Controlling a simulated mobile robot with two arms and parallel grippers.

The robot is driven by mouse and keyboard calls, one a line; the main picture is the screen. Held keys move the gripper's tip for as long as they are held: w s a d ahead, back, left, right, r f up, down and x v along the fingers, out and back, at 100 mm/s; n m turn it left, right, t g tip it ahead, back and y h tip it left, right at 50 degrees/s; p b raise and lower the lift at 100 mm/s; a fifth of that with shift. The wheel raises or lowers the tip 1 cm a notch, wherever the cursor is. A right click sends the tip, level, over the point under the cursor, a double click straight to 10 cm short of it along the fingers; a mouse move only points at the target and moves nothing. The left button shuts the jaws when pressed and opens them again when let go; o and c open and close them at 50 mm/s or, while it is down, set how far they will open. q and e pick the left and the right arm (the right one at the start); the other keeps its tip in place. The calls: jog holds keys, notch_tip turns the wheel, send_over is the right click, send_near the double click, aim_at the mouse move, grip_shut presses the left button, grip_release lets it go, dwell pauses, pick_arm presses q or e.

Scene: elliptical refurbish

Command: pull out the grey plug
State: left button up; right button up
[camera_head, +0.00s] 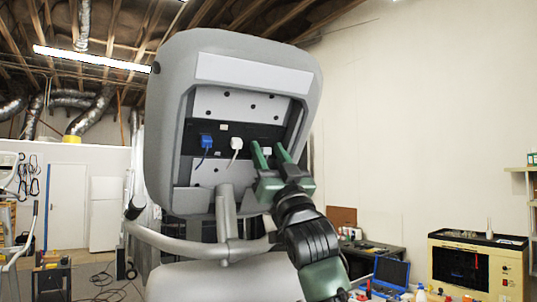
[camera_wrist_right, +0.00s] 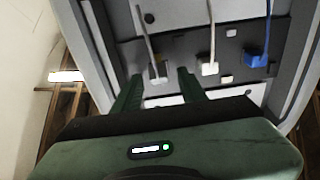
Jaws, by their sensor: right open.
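The grey plug (camera_wrist_right: 158,73) sits in the dark socket strip of the elliptical's open console, with a grey cable leading from it in the right wrist view. In the head view a small pale part of it (camera_head: 267,151) shows between my fingers. My right gripper (camera_head: 266,146) is open, its two green fingers reaching toward the panel on either side of the plug. In the wrist view the fingers (camera_wrist_right: 161,76) flank the plug with visible gaps. I cannot tell how deep the tips reach beside it. My left gripper is not in view.
A white plug (camera_head: 237,143) and a blue plug (camera_head: 206,141) with cables sit left of the grey one. The grey console housing (camera_head: 167,130) surrounds the recess. Handlebars (camera_head: 170,240) lie below.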

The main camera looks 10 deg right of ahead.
jog(key=b+v, duration=0.5)
jog(key=v, duration=0.2)
jog(key=shift+s+f, duration=0.25)
jog(key=shift+f, duration=0.1)
jog(key=shift+d, duration=0.1)
